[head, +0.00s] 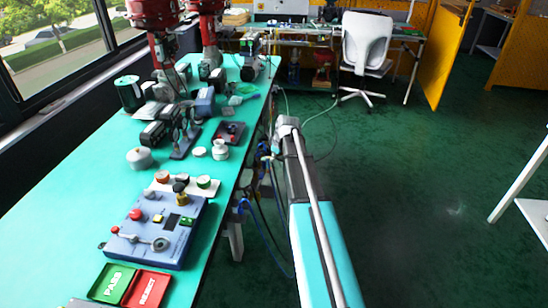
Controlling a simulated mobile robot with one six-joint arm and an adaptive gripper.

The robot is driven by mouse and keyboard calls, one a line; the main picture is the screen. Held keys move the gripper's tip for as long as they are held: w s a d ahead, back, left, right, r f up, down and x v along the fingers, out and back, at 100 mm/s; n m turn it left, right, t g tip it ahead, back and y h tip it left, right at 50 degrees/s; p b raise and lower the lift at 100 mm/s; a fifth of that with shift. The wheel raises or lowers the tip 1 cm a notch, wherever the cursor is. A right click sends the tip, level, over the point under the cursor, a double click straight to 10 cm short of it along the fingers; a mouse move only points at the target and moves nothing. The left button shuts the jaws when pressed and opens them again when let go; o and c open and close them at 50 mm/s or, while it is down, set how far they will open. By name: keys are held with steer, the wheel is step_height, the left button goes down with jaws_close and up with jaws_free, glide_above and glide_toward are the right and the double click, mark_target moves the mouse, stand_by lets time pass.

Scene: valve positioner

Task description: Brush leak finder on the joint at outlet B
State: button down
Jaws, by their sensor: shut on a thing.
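No gripper fingers can be made out. A grey link of my arm runs up the middle, to the right of the bench. A small white lidded pot (220,149) stands on the bench, but I cannot tell whether it is the leak finder. A blue-grey box (155,236) with knobs and a lever sits at the near end. Dark fittings and devices (160,132) stand mid-bench. I cannot make out outlet B or its joint.
The teal bench (75,195) runs along the left below the window. Green PASS (112,281) and red REJECT (147,287) trays lie at its near end. Two red actuators (155,12) stand at the back. A white chair (367,42) is far off. The right floor is mostly clear.

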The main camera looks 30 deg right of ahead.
steer(key=shift+w+a+f, duration=0.15)
steer(key=shift+w+a, duration=0.05)
steer(key=shift+w, duration=0.25)
stand_by(0.5)
steer(key=shift+w+d, duration=0.1)
steer(key=shift+d, duration=0.1)
stand_by(0.8)
steer(key=shift+s+d+r+p, duration=0.35)
steer(key=shift+s+r+p, duration=0.2)
steer(key=shift+s, duration=0.15)
steer(key=shift+s+d+r+p, duration=0.4)
steer(key=shift+s+r+p, duration=0.1)
steer(key=shift+s+r, duration=0.15)
steer(key=shift+s+d+r+p, duration=0.35)
steer(key=shift+s+r+p, duration=0.15)
steer(key=shift+s, duration=0.2)
steer(key=shift+s, duration=0.2)
